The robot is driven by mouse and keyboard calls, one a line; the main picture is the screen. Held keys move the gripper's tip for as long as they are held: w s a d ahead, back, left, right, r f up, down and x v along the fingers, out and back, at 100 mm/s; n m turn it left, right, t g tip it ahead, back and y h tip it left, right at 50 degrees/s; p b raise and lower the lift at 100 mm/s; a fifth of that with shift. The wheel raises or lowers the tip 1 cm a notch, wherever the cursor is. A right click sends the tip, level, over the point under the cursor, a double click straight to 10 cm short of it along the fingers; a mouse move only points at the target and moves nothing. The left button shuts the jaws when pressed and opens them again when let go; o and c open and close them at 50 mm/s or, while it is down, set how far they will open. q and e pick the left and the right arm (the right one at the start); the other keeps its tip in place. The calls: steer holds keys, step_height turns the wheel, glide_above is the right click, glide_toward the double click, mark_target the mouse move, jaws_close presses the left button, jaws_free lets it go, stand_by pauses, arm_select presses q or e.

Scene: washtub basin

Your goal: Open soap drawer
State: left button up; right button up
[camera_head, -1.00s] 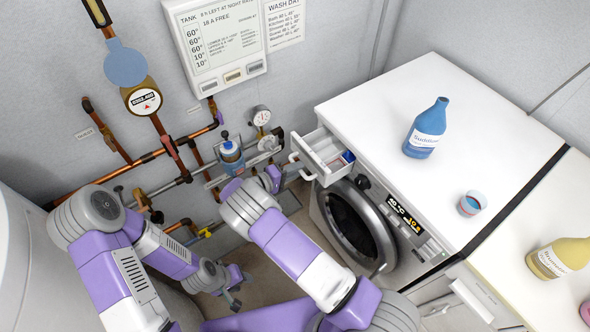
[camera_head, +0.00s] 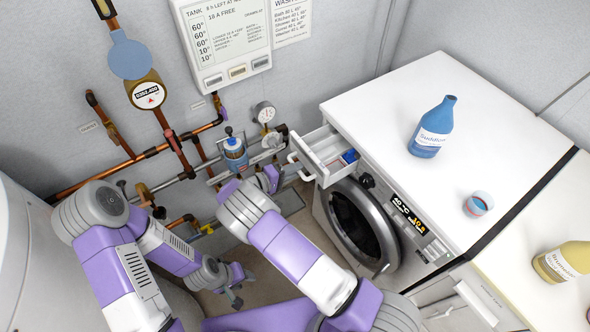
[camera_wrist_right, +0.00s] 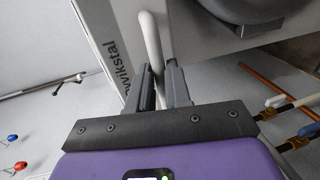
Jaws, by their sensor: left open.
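The soap drawer (camera_head: 330,150) is a white tray at the upper left of the washing machine front, pulled out, with something blue inside. Its white handle (camera_head: 299,171) is on the drawer's front and shows in the right wrist view (camera_wrist_right: 150,38). My right gripper (camera_head: 273,178) is just left of the handle in the head view. In the wrist view its two fingers (camera_wrist_right: 160,85) stand apart, with the handle's end showing between and beyond them. I see no clear contact. My left gripper (camera_head: 236,289) is open, low and away from the drawer.
The washing machine (camera_head: 400,90) has a round door (camera_head: 357,222) below the drawer. A blue bottle (camera_head: 431,128) and a small cup (camera_head: 478,203) stand on its top. A yellow bottle (camera_head: 562,262) is on the right surface. Copper pipes (camera_head: 130,160) and a gauge (camera_head: 265,112) line the wall.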

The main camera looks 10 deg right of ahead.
steer(key=o, duration=0.3)
steer(key=v, duration=0.7)
steer(key=shift+a+p, duration=0.3)
steer(key=shift+p, duration=0.05)
